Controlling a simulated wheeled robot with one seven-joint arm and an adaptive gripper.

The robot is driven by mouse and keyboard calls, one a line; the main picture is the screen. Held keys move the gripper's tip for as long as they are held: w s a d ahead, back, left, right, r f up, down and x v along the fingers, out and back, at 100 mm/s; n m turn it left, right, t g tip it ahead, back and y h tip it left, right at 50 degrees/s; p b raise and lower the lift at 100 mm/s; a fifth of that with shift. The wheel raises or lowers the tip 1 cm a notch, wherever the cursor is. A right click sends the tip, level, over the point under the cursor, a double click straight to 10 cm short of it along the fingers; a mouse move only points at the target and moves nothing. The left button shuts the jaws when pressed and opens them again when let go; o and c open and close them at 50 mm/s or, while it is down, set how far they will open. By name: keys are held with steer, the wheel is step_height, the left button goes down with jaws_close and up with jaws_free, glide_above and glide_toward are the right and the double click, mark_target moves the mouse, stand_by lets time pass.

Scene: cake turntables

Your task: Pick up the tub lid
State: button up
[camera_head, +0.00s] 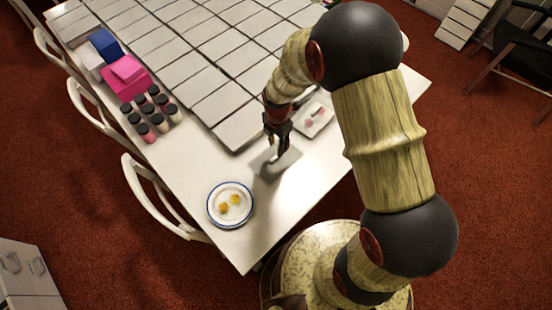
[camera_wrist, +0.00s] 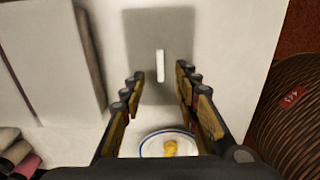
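The tub lid looks like a flat grey square (camera_wrist: 141,35) with a thin white bar (camera_wrist: 160,66) standing out at its middle. In the head view the grey square (camera_head: 259,160) lies on the white table, partly behind my gripper and mixed with its shadow. My gripper (camera_head: 279,151) is above the lid, pointing down. In the wrist view the fingers (camera_wrist: 160,76) are apart, with the white bar showing in the gap between the tips. I see no contact with the bar. How far the tips are above the lid is hard to tell.
A blue-rimmed plate (camera_head: 215,213) with yellow pieces is near the table's front corner. A small white tray (camera_head: 322,113) with pink items lies behind my gripper. Large pale panels (camera_head: 215,120) cover the table's far part. Several dark-capped jars (camera_head: 160,122) and a pink box (camera_head: 125,76) stand left.

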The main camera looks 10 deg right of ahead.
mark_target(276, 157)
steer(key=f, duration=0.2)
steer(key=f+b, duration=0.1)
steer(key=f, duration=0.4)
steer(key=shift+s+a+f+b, duration=0.1)
steer(key=shift+s+a+b, duration=0.15)
steer(key=shift+b, duration=0.1)
steer(key=shift+c, duration=0.4)
jaws_close()
